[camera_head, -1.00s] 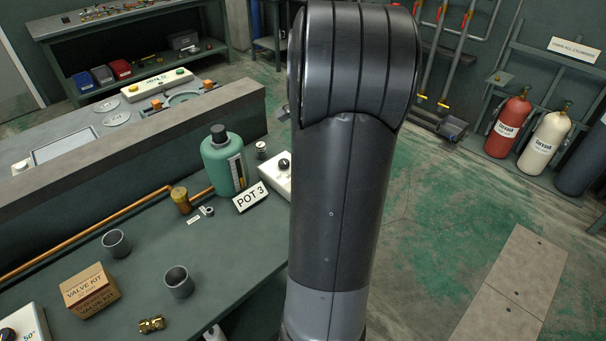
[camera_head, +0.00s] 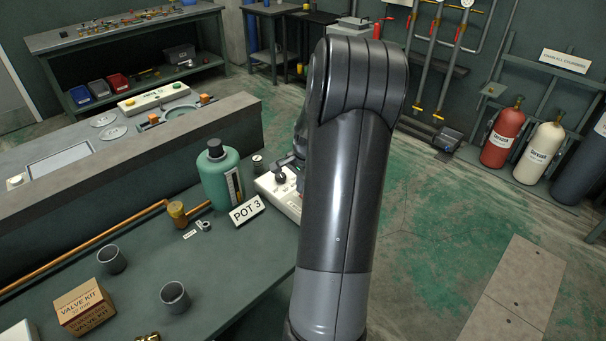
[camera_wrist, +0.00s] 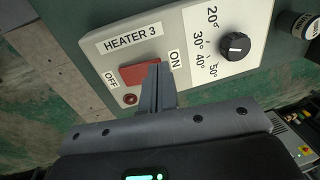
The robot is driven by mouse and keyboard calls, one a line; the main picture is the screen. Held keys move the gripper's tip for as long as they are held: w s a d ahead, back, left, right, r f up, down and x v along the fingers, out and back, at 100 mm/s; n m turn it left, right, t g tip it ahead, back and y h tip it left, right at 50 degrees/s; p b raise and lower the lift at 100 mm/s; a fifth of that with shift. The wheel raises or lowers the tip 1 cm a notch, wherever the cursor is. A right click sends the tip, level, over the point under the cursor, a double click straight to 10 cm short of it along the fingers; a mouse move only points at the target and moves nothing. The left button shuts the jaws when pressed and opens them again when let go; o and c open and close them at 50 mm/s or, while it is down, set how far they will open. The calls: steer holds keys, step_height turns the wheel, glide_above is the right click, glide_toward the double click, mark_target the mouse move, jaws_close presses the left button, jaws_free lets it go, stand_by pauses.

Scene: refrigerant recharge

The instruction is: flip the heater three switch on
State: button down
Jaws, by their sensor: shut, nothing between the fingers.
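The heater three panel (camera_wrist: 185,30) is a white box labelled HEATER 3 in the wrist view. Its red rocker switch (camera_wrist: 134,74) lies between the OFF and ON labels. My gripper (camera_wrist: 154,72) is shut and empty, with its fingertips over the ON-side end of the switch. They look close to or touching it; I cannot tell which. The fingers hide part of that end. A small red round lamp (camera_wrist: 130,99) sits beside the switch. A black temperature knob (camera_wrist: 235,46) is on the same panel. In the head view the panel (camera_head: 268,185) is partly behind my arm.
Two grey cups (camera_head: 174,297), a valve kit box (camera_head: 84,306) and a brass fitting (camera_head: 178,212) are on the bench. Cylinders (camera_head: 503,137) stand far right.

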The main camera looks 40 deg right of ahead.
mark_target(298, 198)
steer(key=shift+w+f, duration=0.15)
steer(key=shift+f, duration=0.55)
steer(key=shift+w+f+g, duration=0.15)
steer(key=shift+f+g, duration=0.15)
steer(key=shift+g, duration=0.1)
steer(key=shift+r, duration=0.1)
steer(key=shift+s+r, duration=0.3)
steer(key=shift+s, duration=0.45)
steer(key=shift+r, duration=0.1)
step_height(298, 198, up, 14)
steer(key=w, duration=0.2)
steer(key=shift+f, duration=0.2)
steer(key=shift+w, duration=0.1)
